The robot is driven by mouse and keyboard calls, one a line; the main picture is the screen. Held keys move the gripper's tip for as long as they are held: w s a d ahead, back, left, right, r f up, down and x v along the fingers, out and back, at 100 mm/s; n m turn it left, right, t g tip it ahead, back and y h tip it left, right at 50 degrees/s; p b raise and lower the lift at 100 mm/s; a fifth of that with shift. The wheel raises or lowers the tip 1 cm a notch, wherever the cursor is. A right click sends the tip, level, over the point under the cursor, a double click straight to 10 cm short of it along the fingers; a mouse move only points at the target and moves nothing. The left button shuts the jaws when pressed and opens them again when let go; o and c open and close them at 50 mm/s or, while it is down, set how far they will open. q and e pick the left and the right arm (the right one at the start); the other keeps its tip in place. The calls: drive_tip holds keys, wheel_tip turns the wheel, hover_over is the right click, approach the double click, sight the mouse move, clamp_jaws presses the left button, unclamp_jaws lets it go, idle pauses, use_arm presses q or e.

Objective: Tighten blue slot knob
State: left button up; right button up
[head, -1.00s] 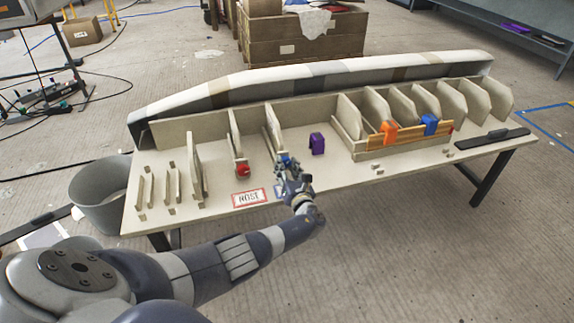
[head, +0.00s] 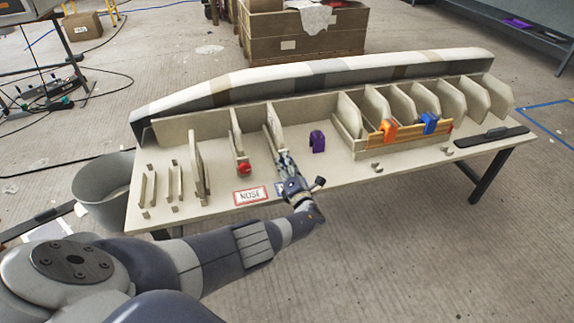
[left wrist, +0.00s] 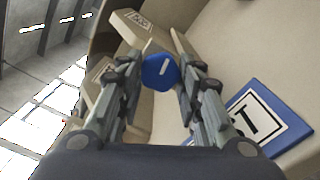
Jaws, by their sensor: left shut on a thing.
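The blue slot knob (left wrist: 161,72) is a faceted blue knob with a white line on its face. In the left wrist view it sits between the fingers of my left gripper (left wrist: 160,80), which are closed on its two sides. The knob is at the front end of an upright beige divider (head: 273,133) on the bench. In the head view my left gripper (head: 285,168) reaches it from the front and hides it. My right gripper is not in view.
A red knob (head: 243,169) is on the divider to the left. A purple clip (head: 317,141) stands to the right on the bench top (head: 350,180). Orange (head: 390,131) and blue (head: 430,122) clips sit on a wooden rail. A blue-framed sign (left wrist: 268,118) lies beside the gripper.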

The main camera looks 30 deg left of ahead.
use_arm(q)
drive_tip(key=shift+f, duration=0.1)
idle(0.4)
drive_tip(key=o, duration=1.1)
drive_tip(key=shift+c, duration=0.2)
drive_tip(key=shift+s+d, duration=0.1)
drive_tip(key=shift+d, duration=0.05)
drive_tip(key=shift+s+d, duration=0.15)
drive_tip(key=shift+d, duration=0.05)
drive_tip(key=v, duration=1.1)
